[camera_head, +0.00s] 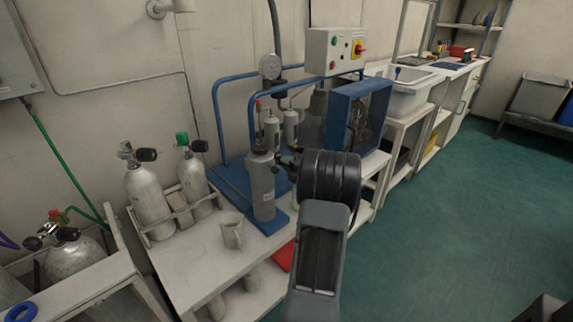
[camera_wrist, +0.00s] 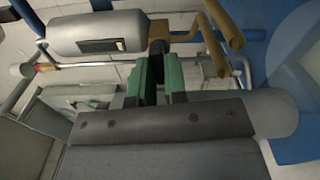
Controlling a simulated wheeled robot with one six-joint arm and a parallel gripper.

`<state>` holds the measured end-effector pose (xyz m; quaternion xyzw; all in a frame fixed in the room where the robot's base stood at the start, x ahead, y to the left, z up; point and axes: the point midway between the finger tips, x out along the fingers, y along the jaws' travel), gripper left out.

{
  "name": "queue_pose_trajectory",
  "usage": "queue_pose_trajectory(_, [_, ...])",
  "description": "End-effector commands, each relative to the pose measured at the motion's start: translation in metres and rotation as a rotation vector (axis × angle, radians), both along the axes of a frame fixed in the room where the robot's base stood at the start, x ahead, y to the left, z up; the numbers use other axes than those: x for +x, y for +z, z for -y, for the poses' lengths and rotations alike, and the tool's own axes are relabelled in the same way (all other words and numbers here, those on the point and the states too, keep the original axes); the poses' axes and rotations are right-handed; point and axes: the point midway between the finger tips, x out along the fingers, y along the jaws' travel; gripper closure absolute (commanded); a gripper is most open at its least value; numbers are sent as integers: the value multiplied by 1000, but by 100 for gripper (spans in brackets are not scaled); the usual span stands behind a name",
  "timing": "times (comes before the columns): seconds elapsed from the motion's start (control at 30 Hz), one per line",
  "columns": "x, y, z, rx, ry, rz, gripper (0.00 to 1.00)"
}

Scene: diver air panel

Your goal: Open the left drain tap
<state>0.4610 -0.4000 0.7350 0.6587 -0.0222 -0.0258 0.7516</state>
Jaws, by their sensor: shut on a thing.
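My gripper (camera_wrist: 153,80) has two green finger pads with a dark, narrow piece (camera_wrist: 157,52) between them, and it is shut on it. The piece looks like a tap handle, but the pads hide most of it, and I cannot tell its turn. A grey cylinder with a small label (camera_wrist: 100,32) lies just beyond the fingers in the wrist view. In the head view my wrist hides the fingertips and the tap. There, a tall grey cylinder (camera_head: 262,188) stands left of my gripper, with two smaller silver cylinders (camera_head: 271,130) (camera_head: 290,125) behind.
Brass-coloured pipes (camera_wrist: 225,32) run close to the fingers. A blue pipe frame (camera_head: 220,110), a blue-housed machine (camera_head: 357,115) and a control box (camera_head: 335,50) stand behind. A jug (camera_head: 232,232) and dive bottles (camera_head: 150,198) are on the bench's left.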

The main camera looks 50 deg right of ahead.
Motion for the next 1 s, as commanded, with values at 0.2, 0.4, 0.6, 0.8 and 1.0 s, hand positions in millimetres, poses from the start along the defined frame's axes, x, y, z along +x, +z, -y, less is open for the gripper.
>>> queue_pose_trajectory(0.2, [0,2,2,-192,-7,-10,100])
queue_pose_trajectory(0.4, [0,2,3,-383,-8,-22,100])
queue_pose_trajectory(0.6, [0,2,4,-575,-10,-35,100])
queue_pose_trajectory(0.8, [0,2,4,-765,-11,-49,100])
queue_pose_trajectory(1.0, [0,2,4,-943,-12,-61,100])
